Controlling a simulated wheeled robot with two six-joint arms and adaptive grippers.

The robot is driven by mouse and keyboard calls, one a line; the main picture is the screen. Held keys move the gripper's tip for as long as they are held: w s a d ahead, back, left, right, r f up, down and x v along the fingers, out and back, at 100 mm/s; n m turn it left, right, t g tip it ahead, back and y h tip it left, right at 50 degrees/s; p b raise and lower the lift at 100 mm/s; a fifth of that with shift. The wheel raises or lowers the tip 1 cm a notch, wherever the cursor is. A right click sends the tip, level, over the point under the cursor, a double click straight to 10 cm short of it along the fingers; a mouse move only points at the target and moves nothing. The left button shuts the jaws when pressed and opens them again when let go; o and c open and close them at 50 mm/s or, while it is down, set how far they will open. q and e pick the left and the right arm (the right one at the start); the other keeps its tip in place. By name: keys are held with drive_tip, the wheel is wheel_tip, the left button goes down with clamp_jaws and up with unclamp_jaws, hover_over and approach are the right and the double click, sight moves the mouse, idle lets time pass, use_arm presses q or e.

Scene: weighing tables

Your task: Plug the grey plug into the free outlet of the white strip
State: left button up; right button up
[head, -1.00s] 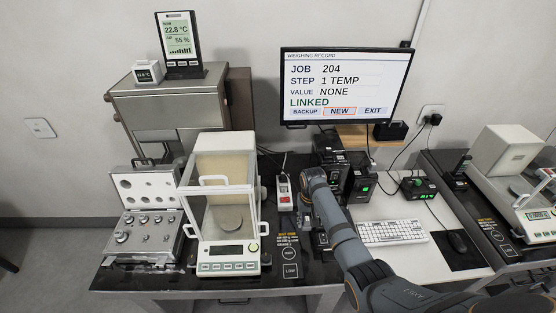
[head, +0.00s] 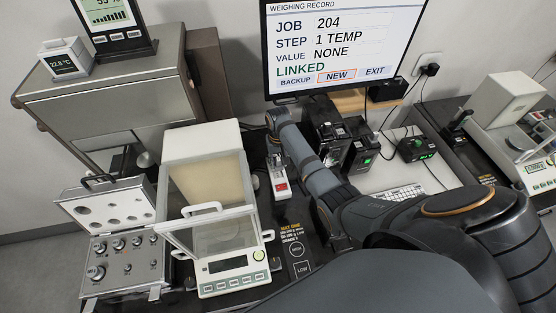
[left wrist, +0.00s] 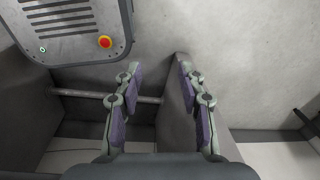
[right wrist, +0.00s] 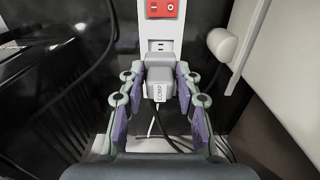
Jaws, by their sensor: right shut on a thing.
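The grey plug (right wrist: 160,88), labelled COMP, is between the fingers of my right gripper (right wrist: 160,76), which is shut on it. The white strip (right wrist: 160,32) lies straight ahead of the plug in the right wrist view, with an outlet face visible just beyond it and a red switch further up. The plug overlaps the strip's near part; I cannot tell whether its pins are in an outlet. In the head view the white strip (head: 280,176) lies right of the balance, beside my right arm. My left gripper (left wrist: 160,82) is open and empty above the floor.
A glass-doored balance (head: 222,264) stands left of the strip. A weight case (head: 116,252) lies further left. Black devices (head: 362,146) and a monitor (head: 335,45) stand behind my right arm. Dark cables (right wrist: 172,128) hang below the plug. A white rounded part (right wrist: 221,44) is close right.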

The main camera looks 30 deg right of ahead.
drive_tip(key=f+b, duration=0.1)
drive_tip(key=f, duration=0.1)
drive_tip(key=w+f+b, duration=0.1)
drive_tip(key=b, duration=0.1)
drive_tip(key=shift+f, duration=0.35)
drive_tip(key=shift+s+f+b, duration=0.15)
drive_tip(key=shift+f+b, duration=0.3)
drive_tip(key=shift+b, duration=0.2)
drive_tip(key=shift+f, duration=0.15)
use_arm(q)
drive_tip(key=w+f, duration=0.4)
drive_tip(key=shift+w+f+t, duration=0.25)
drive_tip(key=shift+w+t, duration=0.1)
drive_tip(key=shift+t, duration=0.05)
drive_tip(key=shift+d+r, duration=0.1)
drive_tip(key=shift+s+p, duration=0.3)
drive_tip(key=shift+s, duration=0.05)
drive_tip(key=shift+r+p, duration=0.4)
drive_tip(key=shift+r, duration=0.05)
